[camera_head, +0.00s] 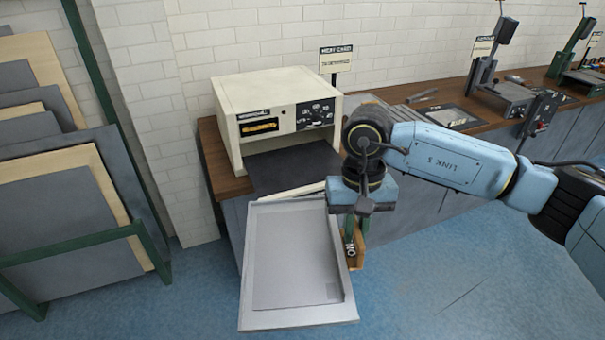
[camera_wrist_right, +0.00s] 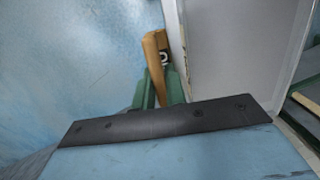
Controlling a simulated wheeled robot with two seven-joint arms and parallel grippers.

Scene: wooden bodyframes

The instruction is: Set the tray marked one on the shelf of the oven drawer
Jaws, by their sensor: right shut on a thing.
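The pale grey tray (camera_head: 248,285) is in front of the oven, its raised rim showing. It also shows in the wrist view (camera_wrist_right: 225,50). At its right side is a wooden grip (camera_head: 358,262) with a black label, partly hidden, reading about "ON". The grip also shows in the wrist view (camera_wrist_right: 150,55). My right gripper (camera_head: 354,232) is shut on this grip; its green fingers show in the wrist view (camera_wrist_right: 158,88). The cream oven (camera_head: 268,95) has a dark drawer shelf (camera_head: 290,165) out at its front, empty where visible. The tray's far edge partly covers the drawer front. My left gripper is not in view.
The oven stands on a wooden-topped bench (camera_head: 215,150) by a brick wall, a sign (camera_head: 336,58) behind it. Benchtop machines (camera_head: 490,85) stand at the right. A rack of panels (camera_head: 70,190) is at the left. Blue floor (camera_head: 440,270) is open in front.

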